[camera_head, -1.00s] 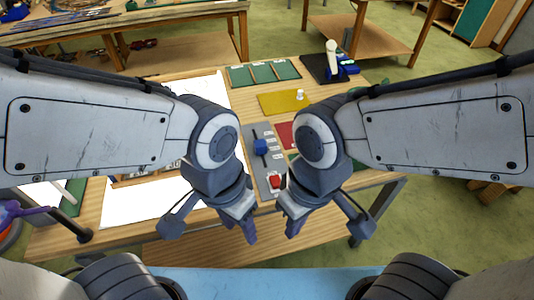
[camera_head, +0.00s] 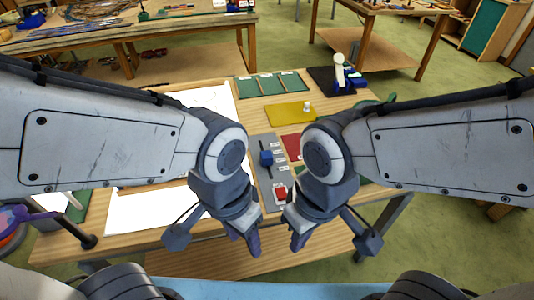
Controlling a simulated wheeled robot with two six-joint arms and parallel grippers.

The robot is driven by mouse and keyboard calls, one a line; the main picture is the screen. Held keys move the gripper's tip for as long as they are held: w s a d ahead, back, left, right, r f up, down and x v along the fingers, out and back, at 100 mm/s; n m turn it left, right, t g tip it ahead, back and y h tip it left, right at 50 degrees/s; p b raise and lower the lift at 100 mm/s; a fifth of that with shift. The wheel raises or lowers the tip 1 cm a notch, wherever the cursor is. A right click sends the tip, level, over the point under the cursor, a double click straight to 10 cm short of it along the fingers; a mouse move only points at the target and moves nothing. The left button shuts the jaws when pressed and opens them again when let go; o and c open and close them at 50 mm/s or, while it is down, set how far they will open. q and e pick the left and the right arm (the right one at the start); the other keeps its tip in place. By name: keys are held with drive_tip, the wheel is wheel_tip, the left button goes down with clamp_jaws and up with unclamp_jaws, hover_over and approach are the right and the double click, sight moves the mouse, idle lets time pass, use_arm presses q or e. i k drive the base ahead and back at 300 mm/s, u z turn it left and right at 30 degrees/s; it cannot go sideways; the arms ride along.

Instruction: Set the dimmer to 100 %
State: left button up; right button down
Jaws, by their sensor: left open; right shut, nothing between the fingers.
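The dimmer is a grey panel (camera_head: 262,184) on the wooden table between my two arms. Its blue slider knob (camera_head: 266,157) sits on a dark vertical slot, with small white labels to its right. A red switch (camera_head: 281,193) is at the panel's near end. My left gripper (camera_head: 249,236) is open, pointing down near the table's front edge, left of and nearer than the red switch. My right gripper (camera_head: 296,232) is shut and empty, to the right of it. Neither gripper touches the knob. The label text is too small to read.
Green pads (camera_head: 266,87) and a dark mat with a blue and white device (camera_head: 345,75) are at the back. White sheets (camera_head: 150,210) lie left.

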sight(266, 159)
drive_tip(key=z, duration=1.5)
drive_tip(key=i, duration=0.7)
drive_tip(key=u, duration=1.45)
